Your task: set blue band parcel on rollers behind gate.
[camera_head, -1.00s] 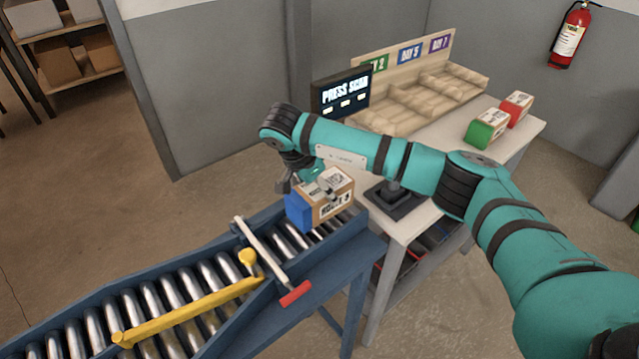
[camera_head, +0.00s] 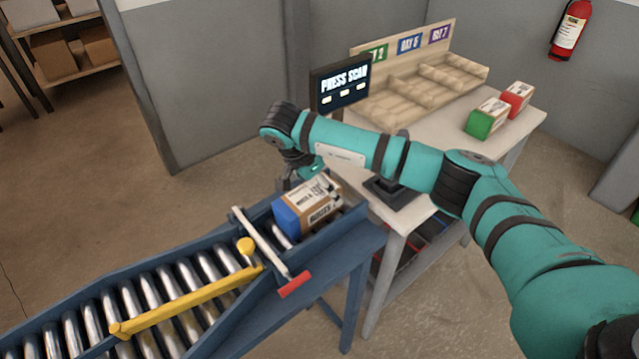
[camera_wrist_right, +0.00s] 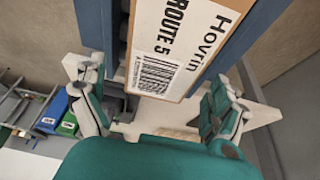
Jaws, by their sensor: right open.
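The blue band parcel (camera_head: 312,208), a brown box with a blue end and printed labels, rests on the rollers at the upper end of the blue conveyor. It lies behind the white bar gate with a red tip (camera_head: 262,245), with its blue end towards the bar. In the right wrist view its labelled face (camera_wrist_right: 185,45) fills the top middle. My right gripper (camera_head: 305,178) is at the parcel's far side, partly hidden by my arm. In the right wrist view my gripper (camera_wrist_right: 150,80) has its fingers spread wide, apart from the parcel. My left gripper is out of view.
A yellow bar (camera_head: 185,302) crosses the lower rollers. The white table (camera_head: 450,150) holds a screen (camera_head: 341,87), a wooden sorting rack (camera_head: 410,95), a green-ended parcel (camera_head: 487,118) and a red-ended parcel (camera_head: 517,98). Blue side rails (camera_head: 345,230) border the conveyor.

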